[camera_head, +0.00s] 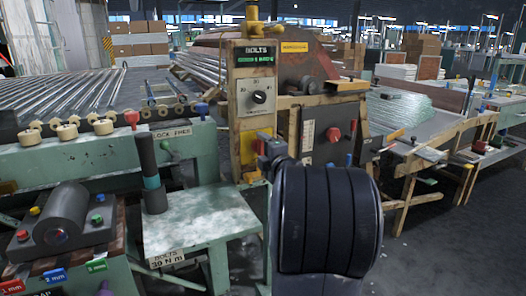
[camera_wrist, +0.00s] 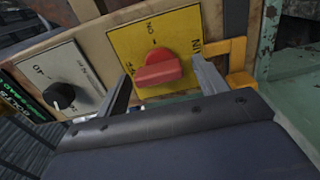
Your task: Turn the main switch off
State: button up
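The main switch is a red knob (camera_wrist: 158,70) with a bar handle on a yellow plate (camera_wrist: 190,22), seen in the wrist view. The plate carries an "ON" marking and other lettering, partly hidden. The bar lies nearly crosswise in this tilted view. My gripper (camera_wrist: 162,84) is open, with one finger left of the knob and one right of it. Gaps show between fingers and knob; I cannot tell how deep the fingertips reach. In the head view the yellow plate (camera_head: 246,150) is low on the post, and my gripper (camera_head: 268,148) and wrist hide the knob.
A black dial (camera_wrist: 62,95) on a pale plate is beside the switch; it also shows in the head view (camera_head: 259,97) under a "BOLTS" sign. A panel with a red knob (camera_head: 333,134) stands to the right. A green bench (camera_head: 190,222) is at left.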

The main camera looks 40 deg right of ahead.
jog(key=shift+o, duration=0.2)
jog(key=shift+s+a+r, duration=0.1)
jog(key=shift+s, duration=0.5)
jog(key=p+v, duration=0.2)
jog(key=v, duration=0.7)
jog(key=shift+s, duration=0.35)
jog(key=b+x, duration=0.2)
jog(key=x, duration=0.9)
jog(key=shift+a, duration=0.15)
